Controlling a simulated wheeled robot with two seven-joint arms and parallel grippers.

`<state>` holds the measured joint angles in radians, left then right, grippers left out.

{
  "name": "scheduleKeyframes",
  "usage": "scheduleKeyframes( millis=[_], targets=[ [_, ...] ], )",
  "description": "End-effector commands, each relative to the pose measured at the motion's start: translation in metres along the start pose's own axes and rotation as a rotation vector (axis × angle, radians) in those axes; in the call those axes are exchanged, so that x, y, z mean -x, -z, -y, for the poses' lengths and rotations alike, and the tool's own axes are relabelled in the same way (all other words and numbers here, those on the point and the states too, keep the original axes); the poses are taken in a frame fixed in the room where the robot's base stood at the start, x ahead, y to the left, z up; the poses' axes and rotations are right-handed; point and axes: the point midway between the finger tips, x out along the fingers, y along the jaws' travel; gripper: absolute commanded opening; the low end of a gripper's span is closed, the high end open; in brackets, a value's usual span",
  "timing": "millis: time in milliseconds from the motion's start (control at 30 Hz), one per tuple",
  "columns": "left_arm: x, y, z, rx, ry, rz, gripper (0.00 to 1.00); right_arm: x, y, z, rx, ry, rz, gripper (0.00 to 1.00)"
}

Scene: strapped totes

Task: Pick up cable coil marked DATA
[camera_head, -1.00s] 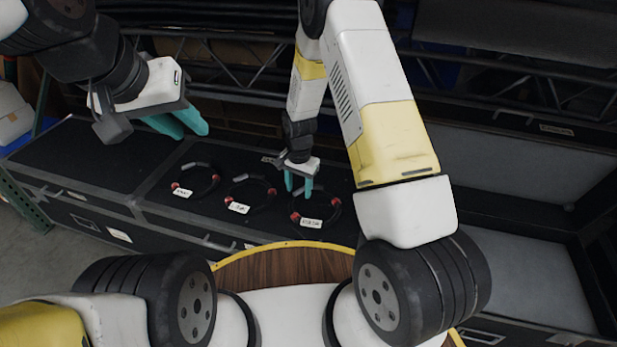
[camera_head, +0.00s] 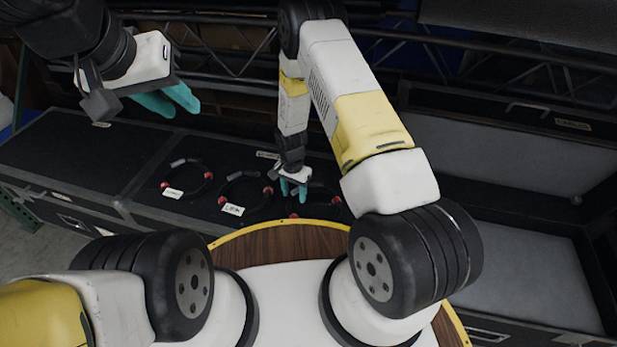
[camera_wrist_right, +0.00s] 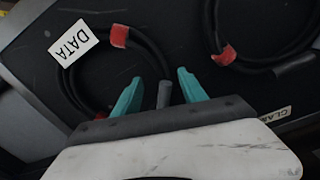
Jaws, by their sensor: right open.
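The DATA coil is a black cable loop with red bands and a white label reading DATA (camera_wrist_right: 73,43) in the right wrist view. In the head view it is the rightmost coil (camera_head: 328,188), partly hidden by my right gripper and the wooden rim. My right gripper (camera_head: 293,193) is open just over this coil's back part. In the right wrist view its teal fingers (camera_wrist_right: 160,85) stand either side of a grey piece of the coil (camera_wrist_right: 165,94); contact cannot be told. My left gripper (camera_head: 181,111) is open and empty, raised at the upper left.
A second coil (camera_head: 245,176) lies close beside the DATA coil, and a third (camera_head: 203,170) lies further left, all on a black case top (camera_head: 120,185). A yellow-edged wooden rim (camera_head: 265,242) is in front. Metal trusses (camera_head: 225,55) run behind. An open grey-lined case (camera_head: 530,265) is at right.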

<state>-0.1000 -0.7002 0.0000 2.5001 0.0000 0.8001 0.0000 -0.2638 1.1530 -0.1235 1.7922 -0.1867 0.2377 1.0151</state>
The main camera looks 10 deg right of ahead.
Motion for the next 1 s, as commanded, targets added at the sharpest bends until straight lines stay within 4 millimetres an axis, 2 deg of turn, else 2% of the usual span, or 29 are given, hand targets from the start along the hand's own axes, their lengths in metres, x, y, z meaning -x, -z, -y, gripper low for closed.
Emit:
scheduleKeyframes(
  millis=[133, 367, 433, 633, 667, 1000],
  targets=[
    [0.0000, 0.0000, 0.0000, 0.000, 0.000, 0.000, 0.29, -0.0154, 0.0004, 0.0000, 0.000, 0.000, 0.000, 0.50],
    [0.0000, 0.0000, 0.0000, 0.000, 0.000, 0.000, 0.29, -0.0172, 0.0006, 0.0004, 0.000, 0.001, -0.001, 0.50],
    [0.0000, 0.0000, 0.0000, 0.000, 0.000, 0.000, 0.29, -0.0171, 0.0006, 0.0004, 0.000, 0.001, 0.000, 0.42],
    [0.0000, 0.0000, 0.0000, 0.000, 0.000, 0.000, 0.29, -0.0170, 0.0005, 0.0001, 0.000, 0.000, 0.000, 0.03],
    [0.0000, 0.0000, 0.0000, 0.000, 0.000, 0.000, 0.29, -0.0170, 0.0005, 0.0001, 0.000, 0.000, 0.000, 0.00],
    [0.0000, 0.0000, 0.0000, 0.000, 0.000, 0.000, 0.29, -0.0167, 0.0007, 0.0000, -0.001, 0.000, 0.000, 0.00]
  ],
)
